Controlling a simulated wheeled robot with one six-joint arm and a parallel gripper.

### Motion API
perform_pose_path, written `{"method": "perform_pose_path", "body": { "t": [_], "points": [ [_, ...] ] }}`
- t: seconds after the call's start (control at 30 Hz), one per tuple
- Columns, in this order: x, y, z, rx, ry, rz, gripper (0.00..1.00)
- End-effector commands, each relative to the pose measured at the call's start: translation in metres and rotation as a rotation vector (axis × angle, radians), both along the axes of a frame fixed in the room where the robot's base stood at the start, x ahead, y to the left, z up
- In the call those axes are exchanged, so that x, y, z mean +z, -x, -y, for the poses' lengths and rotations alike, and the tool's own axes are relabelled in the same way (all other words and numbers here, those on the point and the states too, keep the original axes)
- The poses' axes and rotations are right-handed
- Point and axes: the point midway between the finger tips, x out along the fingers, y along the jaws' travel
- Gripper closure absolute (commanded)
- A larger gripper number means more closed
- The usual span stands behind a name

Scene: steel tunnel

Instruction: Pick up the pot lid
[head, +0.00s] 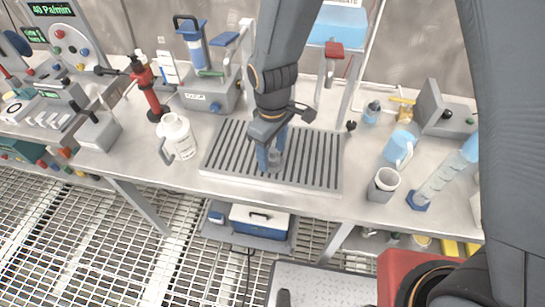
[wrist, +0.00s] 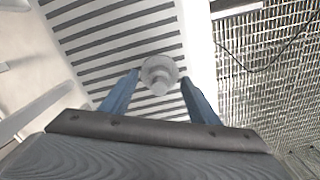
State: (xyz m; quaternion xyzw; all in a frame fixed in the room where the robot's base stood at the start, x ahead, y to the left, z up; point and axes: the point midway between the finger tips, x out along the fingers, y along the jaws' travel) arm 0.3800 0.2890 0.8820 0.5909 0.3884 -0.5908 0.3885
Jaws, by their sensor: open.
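The pot lid seems to be the small round pale grey piece with a knob (wrist: 160,72) in the wrist view. It lies on the slatted grey drain tray near its front edge. In the head view it shows as a small grey shape (head: 275,163) at my fingertips, partly hidden. My gripper (head: 269,155) points down over the tray with its blue fingers apart. In the wrist view the fingers of my gripper (wrist: 160,88) stand to the left and right of the lid, with a gap on each side. I cannot tell how high they are above the tray.
The drain tray (head: 222,159) lies on a steel bench. A white jug (head: 178,137) stands left of it. Instruments line the back. Grated floor lies in front.

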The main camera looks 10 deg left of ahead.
Motion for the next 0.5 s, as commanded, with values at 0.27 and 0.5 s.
{"method": "perform_pose_path", "body": {
  "t": [0.27,0.5],
  "points": [
    [0.0002,-0.0002,0.0002,-0.001,0.0,0.0,0.67],
    [0.0004,-0.0002,0.0002,-0.001,0.0,0.0,0.86]
  ]
}}
